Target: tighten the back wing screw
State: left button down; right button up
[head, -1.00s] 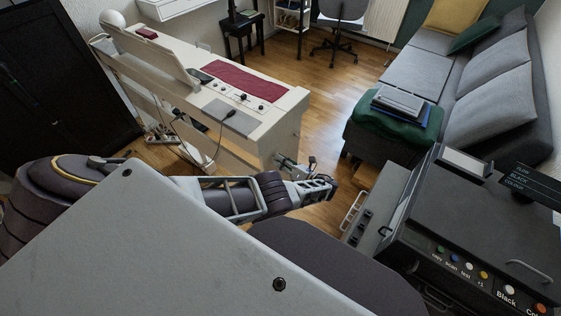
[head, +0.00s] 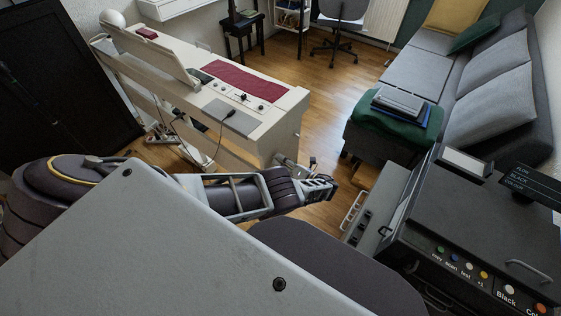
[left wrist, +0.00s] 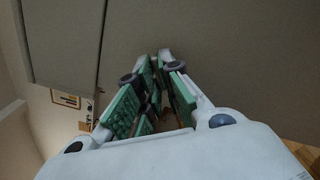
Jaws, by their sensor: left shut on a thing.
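The white digital piano (head: 284,128) stands left of centre in the head view, its near end facing my left arm. My left gripper (head: 281,160) is low at that near end, partly hidden by my own arm. In the left wrist view, the green-padded fingers of my left gripper (left wrist: 163,58) come together against a plain grey-brown panel (left wrist: 230,50). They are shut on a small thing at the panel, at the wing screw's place. The screw itself is hidden between the fingertips. My right gripper is in neither view.
A red cloth (head: 240,80) lies along the piano top. A dark machine with buttons (head: 470,235) stands at the right, and a grey sofa (head: 485,95) behind it. Wooden floor (head: 325,105) is free between piano and sofa.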

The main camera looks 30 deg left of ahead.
pick_arm(q)
jog(key=m, duration=0.7)
jog(key=shift+r+m, duration=0.1)
jog(key=shift+m, duration=0.3)
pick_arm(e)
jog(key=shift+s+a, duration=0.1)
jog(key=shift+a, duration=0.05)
pick_arm(q)
jog(key=c, duration=1.7)
grip_release()
jog(key=shift+w, duration=0.1)
jog(key=shift+o, duration=0.5)
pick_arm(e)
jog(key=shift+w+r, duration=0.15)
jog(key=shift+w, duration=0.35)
